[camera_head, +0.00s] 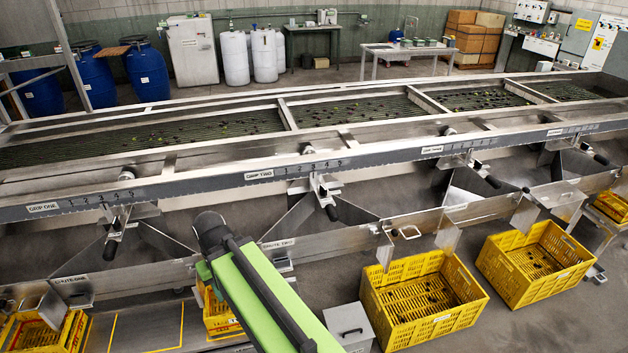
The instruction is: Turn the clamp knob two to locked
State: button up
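The GRIP TWO label (259,174) is on the long steel rail, with a numbered scale to its right. My green arm rises from the bottom centre and ends in a dark joint left of and below this station. My gripper's fingers do not show.
Similar stations stand at GRIP ONE (43,207) and farther right. Steel chutes hang below the rail. Blue barrels (146,72) stand behind the machine.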

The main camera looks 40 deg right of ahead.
aim_at(323, 190)
jog(key=z, duration=0.6)
jog(key=i, duration=1.1)
jog(key=z, duration=0.75)
